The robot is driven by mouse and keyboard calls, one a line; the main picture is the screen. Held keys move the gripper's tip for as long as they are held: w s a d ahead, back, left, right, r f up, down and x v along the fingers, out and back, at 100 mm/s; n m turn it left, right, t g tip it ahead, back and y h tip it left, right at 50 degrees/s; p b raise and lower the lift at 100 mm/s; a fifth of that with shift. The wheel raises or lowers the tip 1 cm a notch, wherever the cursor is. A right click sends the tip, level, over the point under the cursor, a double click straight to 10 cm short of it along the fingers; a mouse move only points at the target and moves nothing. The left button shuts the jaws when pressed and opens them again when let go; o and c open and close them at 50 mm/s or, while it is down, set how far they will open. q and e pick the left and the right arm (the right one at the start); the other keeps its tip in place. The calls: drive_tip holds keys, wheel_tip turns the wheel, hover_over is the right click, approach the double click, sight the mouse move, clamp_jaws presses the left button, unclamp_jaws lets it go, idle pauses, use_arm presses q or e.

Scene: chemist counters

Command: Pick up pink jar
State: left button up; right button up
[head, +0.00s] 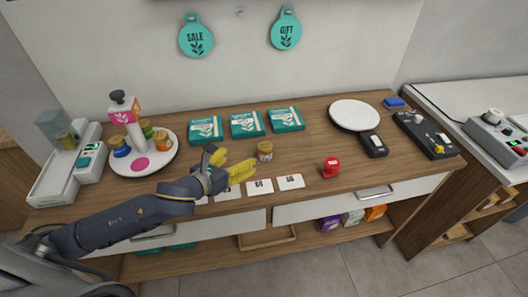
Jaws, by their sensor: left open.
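My left gripper (243,170) has yellow fingers and reaches in from the left. It is open, with its fingertips just left of and in front of the jar. Whether a finger touches the jar is too small to tell. My right gripper is out of view.
Several white cards (291,181) lie in front, some partly hidden by my left gripper. A red object (330,167) stands to the right. Teal boxes (286,119) lie behind. A round white tray (165,163) with more jars is at left. A scale (355,115) is back right.

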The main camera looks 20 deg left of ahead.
sight(261, 152)
use_arm(q)
drive_tip(key=shift+s+d+f+m, duration=0.15)
drive_tip(key=shift+s+m, duration=0.15)
drive_tip(key=shift+s, duration=0.2)
drive_tip(key=shift+s+d+f+m, duration=0.15)
drive_tip(key=shift+s+m, duration=0.15)
drive_tip(key=shift+s, duration=0.2)
drive_tip(key=shift+w+d, duration=0.1)
drive_tip(key=shift+g, duration=0.3)
drive_tip(key=x, duration=1.1)
drive_tip(key=shift+w+d, duration=0.1)
drive_tip(key=shift+w, duration=0.15)
drive_tip(key=shift+x, duration=2.7)
drive_tip(key=shift+w+r, duration=0.1)
drive_tip(key=shift+r, duration=0.1)
drive_tip(key=c, duration=1.3)
drive_tip(key=shift+c, duration=0.2)
